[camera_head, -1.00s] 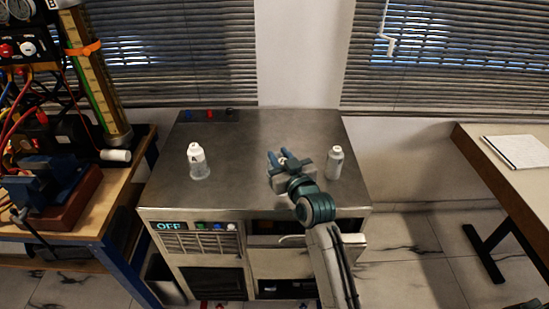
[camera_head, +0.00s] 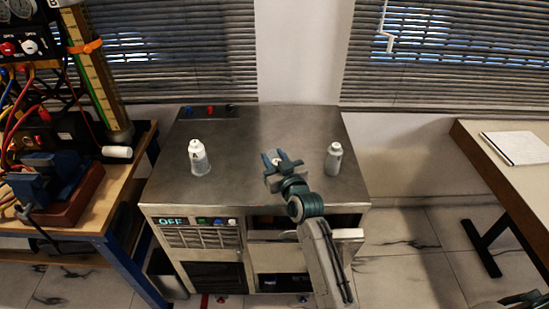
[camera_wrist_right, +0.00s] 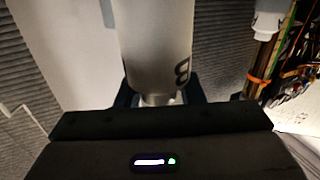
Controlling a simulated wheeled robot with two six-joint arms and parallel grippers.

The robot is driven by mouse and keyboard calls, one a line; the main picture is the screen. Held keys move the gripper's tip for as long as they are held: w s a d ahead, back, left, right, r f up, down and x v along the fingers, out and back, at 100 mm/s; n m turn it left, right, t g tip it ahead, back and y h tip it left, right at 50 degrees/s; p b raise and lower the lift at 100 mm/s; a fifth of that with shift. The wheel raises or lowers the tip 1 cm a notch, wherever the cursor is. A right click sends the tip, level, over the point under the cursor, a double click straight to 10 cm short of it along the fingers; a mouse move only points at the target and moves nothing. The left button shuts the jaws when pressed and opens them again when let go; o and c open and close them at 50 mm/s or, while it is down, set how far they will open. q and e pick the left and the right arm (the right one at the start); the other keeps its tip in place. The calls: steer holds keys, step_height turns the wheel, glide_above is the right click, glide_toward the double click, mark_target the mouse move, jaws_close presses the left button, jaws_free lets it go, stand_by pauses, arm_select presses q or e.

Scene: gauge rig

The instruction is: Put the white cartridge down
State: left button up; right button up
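The white cartridge (camera_wrist_right: 155,45) fills the upper middle of the right wrist view, marked with a dark letter B. My right gripper (camera_head: 279,160) has its fingers on both sides of the cartridge's narrow neck and holds it in the air over the steel cabinet top (camera_head: 245,135). In the head view the gripper hides most of the cartridge. A white bottle marked A (camera_head: 199,158) stands to the left on the cabinet; its cap end also shows in the right wrist view (camera_wrist_right: 268,22). Another pale bottle (camera_head: 333,159) stands to the right of the gripper. My left gripper is out of view.
The cabinet's front carries an OFF display (camera_head: 171,222). A row of coloured knobs (camera_head: 208,111) sits at its back left. A workbench with a blue vise (camera_head: 50,175) and wiring stands at the left. A side table with a paper pad (camera_head: 516,148) stands at the right.

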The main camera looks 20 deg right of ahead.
steer(key=shift+o, duration=0.9)
steer(key=shift+r, duration=0.25)
steer(key=s+d+b, duration=0.1)
steer(key=s+b, duration=0.1)
steer(key=s, duration=1)
steer(key=shift+d, duration=0.15)
